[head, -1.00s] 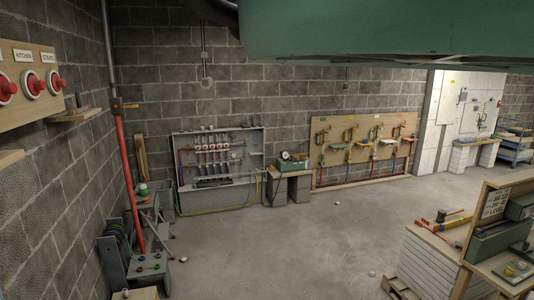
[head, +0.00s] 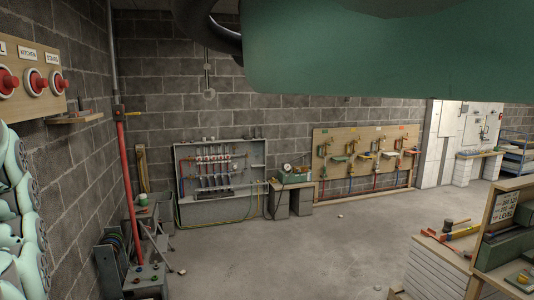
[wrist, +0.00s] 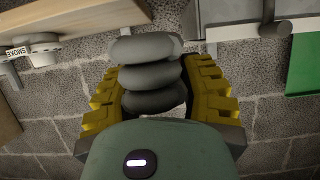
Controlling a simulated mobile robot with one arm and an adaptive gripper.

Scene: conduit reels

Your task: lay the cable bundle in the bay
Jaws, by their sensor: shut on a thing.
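In the wrist view my gripper (wrist: 158,75) has its ribbed yellow fingers closed on both sides of a stack of thick, rounded grey coils, which I take to be the cable bundle (wrist: 146,73). The coils lie across between the fingers and stick out a little beyond the tips. In the head view my green arm covers the top right, and the gripper does not show clearly. A dark curved tube (head: 204,25) hangs at the top there; I cannot tell whether it is the bundle. I cannot tell which place is the bay.
In the head view a grey pipe rack (head: 220,210) and a wooden tool board (head: 365,155) stand at the back wall. A red pole (head: 132,180) and low reel stand (head: 108,268) are at left, a workbench (head: 435,262) at right.

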